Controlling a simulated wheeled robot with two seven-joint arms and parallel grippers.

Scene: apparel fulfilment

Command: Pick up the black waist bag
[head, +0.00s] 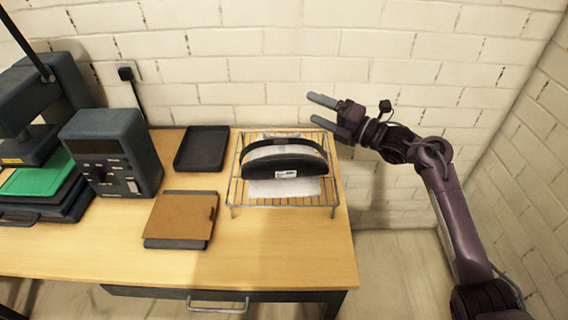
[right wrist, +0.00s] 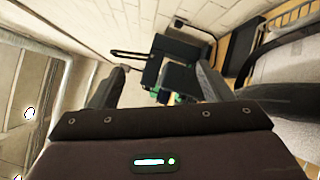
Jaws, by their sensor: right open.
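The black waist bag (head: 284,166) lies on a wire rack (head: 234,196) at the right end of the wooden table. Its strap arches up behind it, and a white label shows on its front. My right gripper (head: 318,109) is open and empty, above and behind the rack's back right corner, with its fingers pointing left. It is apart from the bag. In the right wrist view the open fingers (right wrist: 160,88) show, with part of the dark bag (right wrist: 285,105) at the right edge. My left gripper is in neither view.
Left of the rack are a black tray (head: 202,147), a brown board (head: 182,215) on a dark base, a grey control box (head: 112,152) and a press with a green pad (head: 40,180). A brick wall (head: 240,60) stands close behind. The table's front strip is clear.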

